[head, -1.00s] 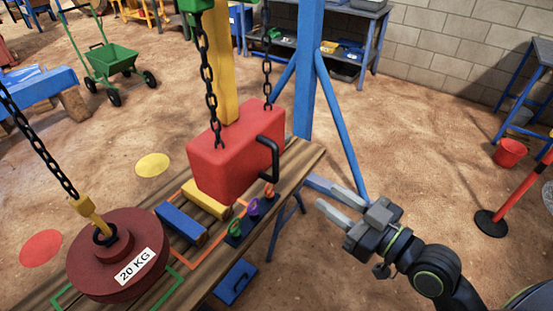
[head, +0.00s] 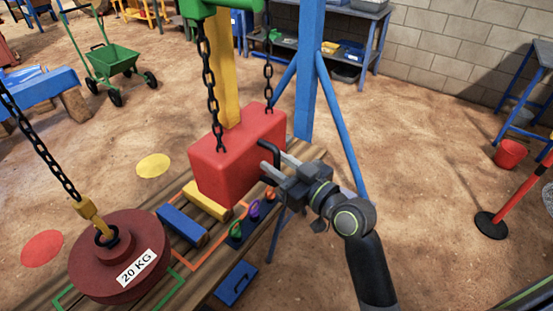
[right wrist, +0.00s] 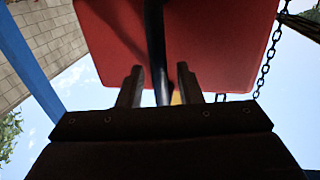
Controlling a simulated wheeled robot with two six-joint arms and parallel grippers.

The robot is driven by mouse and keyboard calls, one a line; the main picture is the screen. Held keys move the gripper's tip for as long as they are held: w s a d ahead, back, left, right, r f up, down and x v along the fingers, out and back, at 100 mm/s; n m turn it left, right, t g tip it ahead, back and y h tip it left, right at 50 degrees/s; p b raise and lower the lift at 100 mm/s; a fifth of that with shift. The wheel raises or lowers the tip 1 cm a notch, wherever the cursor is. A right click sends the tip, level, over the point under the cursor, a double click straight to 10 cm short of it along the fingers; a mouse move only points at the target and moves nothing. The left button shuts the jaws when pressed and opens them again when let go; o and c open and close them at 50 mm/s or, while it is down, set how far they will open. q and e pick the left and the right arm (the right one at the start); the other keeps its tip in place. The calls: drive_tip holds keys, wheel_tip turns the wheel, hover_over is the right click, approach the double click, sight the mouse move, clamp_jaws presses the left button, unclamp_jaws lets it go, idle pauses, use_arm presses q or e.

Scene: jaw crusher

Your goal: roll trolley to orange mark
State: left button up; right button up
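A red block (head: 238,155) with a black handle (head: 272,152) hangs on two black chains (head: 210,95) from a green part (head: 222,8), likely the trolley, cut off at the top edge. My right gripper (head: 274,165) is at the handle on the block's right face. In the right wrist view its open fingers (right wrist: 158,85) stand on either side of the dark handle bar (right wrist: 155,50), with gaps visible. An orange outline (head: 190,267) is painted on the wooden bench below; whether this is the task's orange mark I cannot tell. My left gripper is out of view.
A maroon 20 KG weight (head: 118,262) hangs at the left over the bench. Blue and yellow blocks (head: 182,225) and coloured rings (head: 255,210) lie under the red block. A blue post (head: 308,80) stands behind.

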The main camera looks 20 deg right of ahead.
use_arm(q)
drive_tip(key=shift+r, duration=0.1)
use_arm(e)
drive_tip(key=shift+w+a, duration=0.2)
drive_tip(key=shift+w, duration=0.1)
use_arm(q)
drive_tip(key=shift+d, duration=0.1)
use_arm(e)
drive_tip(key=shift+c, duration=0.2)
clamp_jaws()
drive_tip(key=shift+w, duration=0.1)
